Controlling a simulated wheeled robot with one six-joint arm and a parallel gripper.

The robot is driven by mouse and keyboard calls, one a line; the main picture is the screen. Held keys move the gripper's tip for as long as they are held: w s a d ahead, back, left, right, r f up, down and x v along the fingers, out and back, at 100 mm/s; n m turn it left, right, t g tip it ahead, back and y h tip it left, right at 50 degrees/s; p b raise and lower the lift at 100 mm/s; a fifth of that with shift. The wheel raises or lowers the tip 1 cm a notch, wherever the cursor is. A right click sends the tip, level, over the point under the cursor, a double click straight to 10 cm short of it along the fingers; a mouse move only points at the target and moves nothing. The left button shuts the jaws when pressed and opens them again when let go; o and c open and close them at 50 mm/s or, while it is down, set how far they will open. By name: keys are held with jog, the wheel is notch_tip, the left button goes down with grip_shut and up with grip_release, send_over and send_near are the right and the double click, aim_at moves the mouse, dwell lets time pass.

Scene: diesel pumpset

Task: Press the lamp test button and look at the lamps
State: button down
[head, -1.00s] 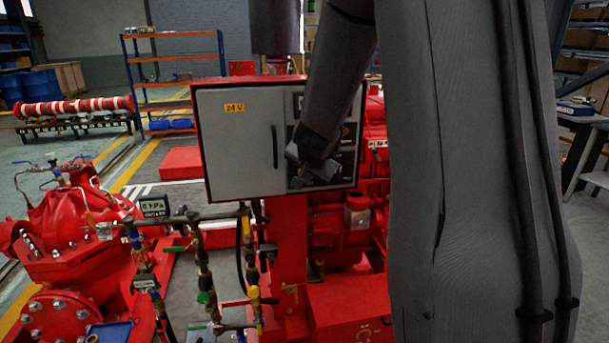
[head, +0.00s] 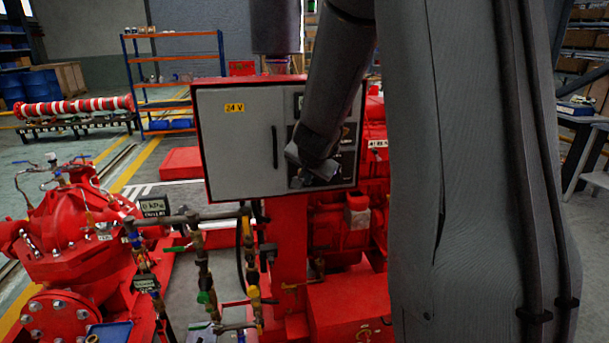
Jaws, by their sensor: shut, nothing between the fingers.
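The control cabinet (head: 237,150) has a light grey door, a red frame, a yellow 24 V label and a dark vertical handle. A dark panel (head: 347,168) is on its right side. My gripper (head: 308,180) is at the lower left part of this panel, small and dark against it. I cannot tell whether it touches the panel. My arm comes down from the upper right and covers much of the panel. The lamp test button and the lamps cannot be made out.
A red pump (head: 70,225) with pipes, valves and a 0 kPa gauge (head: 153,207) stands at the left. Red engine parts (head: 340,235) are below and behind the cabinet. An orange and blue shelf (head: 175,85) stands at the back. Open floor lies at the left.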

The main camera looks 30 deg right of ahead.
jog(key=shift+w+d, duration=0.1)
jog(key=shift+w, duration=0.3)
jog(key=shift+w+d+p, duration=0.1)
jog(key=shift+w+p, duration=0.3)
jog(key=shift+p, duration=0.1)
dwell(0.7)
dwell(0.3)
jog(key=shift+s+a+b, duration=0.2)
jog(key=shift+s+b, duration=0.15)
jog(key=shift+s, duration=0.45)
jog(key=s, duration=0.2)
jog(key=s+a+b, duration=0.1)
jog(key=s, duration=0.1)
jog(key=shift+s+a, duration=0.2)
jog(key=shift+s, duration=0.2)
dwell(0.5)
